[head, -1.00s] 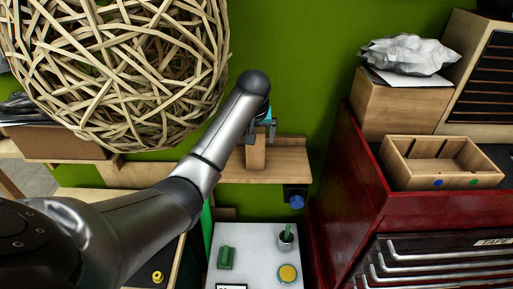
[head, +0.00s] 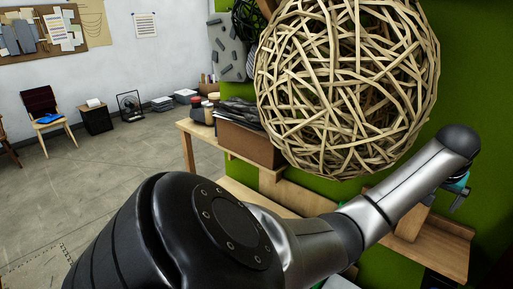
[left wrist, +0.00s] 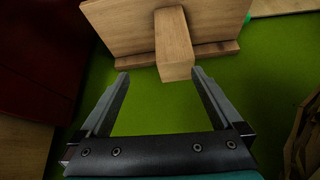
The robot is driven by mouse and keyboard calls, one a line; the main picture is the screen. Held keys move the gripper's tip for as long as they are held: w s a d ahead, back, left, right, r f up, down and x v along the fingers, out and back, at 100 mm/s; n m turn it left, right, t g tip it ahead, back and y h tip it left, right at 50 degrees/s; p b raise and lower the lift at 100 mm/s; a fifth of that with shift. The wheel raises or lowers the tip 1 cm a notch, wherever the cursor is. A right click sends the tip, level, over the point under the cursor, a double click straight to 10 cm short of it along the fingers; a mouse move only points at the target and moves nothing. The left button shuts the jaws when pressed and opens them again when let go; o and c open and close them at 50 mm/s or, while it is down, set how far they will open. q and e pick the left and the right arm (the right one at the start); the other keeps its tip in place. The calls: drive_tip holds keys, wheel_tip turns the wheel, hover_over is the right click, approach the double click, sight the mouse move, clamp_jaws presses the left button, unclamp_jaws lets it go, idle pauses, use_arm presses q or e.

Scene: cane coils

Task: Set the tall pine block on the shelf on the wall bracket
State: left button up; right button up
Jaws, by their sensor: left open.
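The tall pine block (head: 411,222) stands upright on the wooden shelf (head: 445,252) against the green wall, low at the right of the head view. In the left wrist view the block (left wrist: 173,45) stands out from the shelf board (left wrist: 120,25), its near end close to the level of my fingertips. My left gripper (left wrist: 160,78) is open, with nothing held between its fingers. In the head view my left gripper (head: 456,192) is up and to the right of the block, partly hidden by my arm. The bracket under the shelf is not visible. My right gripper is out of view.
A large woven cane ball (head: 348,85) hangs close above my left arm. A brown box (head: 248,143) and jars stand on a wooden bench (head: 187,150) behind it. The concrete floor (head: 100,180) at left is open. A dark red cabinet (left wrist: 40,50) shows in the wrist view.

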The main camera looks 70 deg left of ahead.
use_arm(q)
drive_tip(key=d+f+m+t+h, duration=0.1)
drive_tip(key=d+f+m+t, duration=0.2)
drive_tip(key=d, duration=0.4)
drive_tip(key=d+f+m+t+h, duration=0.1)
drive_tip(key=d+f+m+t, duration=0.15)
drive_tip(key=d, duration=0.45)
drive_tip(key=s+f+g, duration=0.2)
drive_tip(key=s+f, duration=0.4)
drive_tip(key=f, duration=0.6)
drive_tip(key=s+f+g, duration=0.1)
drive_tip(key=s+f, duration=0.5)
drive_tip(key=f, duration=0.7)
drive_tip(key=s+d+f+m+g, duration=0.1)
drive_tip(key=s+f+g, duration=0.3)
drive_tip(key=s+f, duration=1.35)
drive_tip(key=s+f+g, duration=0.1)
drive_tip(key=s+f, duration=0.1)
drive_tip(key=s, duration=0.9)
drive_tip(key=s+d+f+m+g, duration=0.1)
drive_tip(key=s+f+g, duration=0.1)
drive_tip(key=s, duration=1)
drive_tip(key=shift+f+h, duration=0.3)
drive_tip(key=shift+f, duration=0.1)
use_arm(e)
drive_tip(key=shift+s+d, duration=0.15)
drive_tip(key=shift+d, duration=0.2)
use_arm(q)
drive_tip(key=shift+s, duration=0.1)
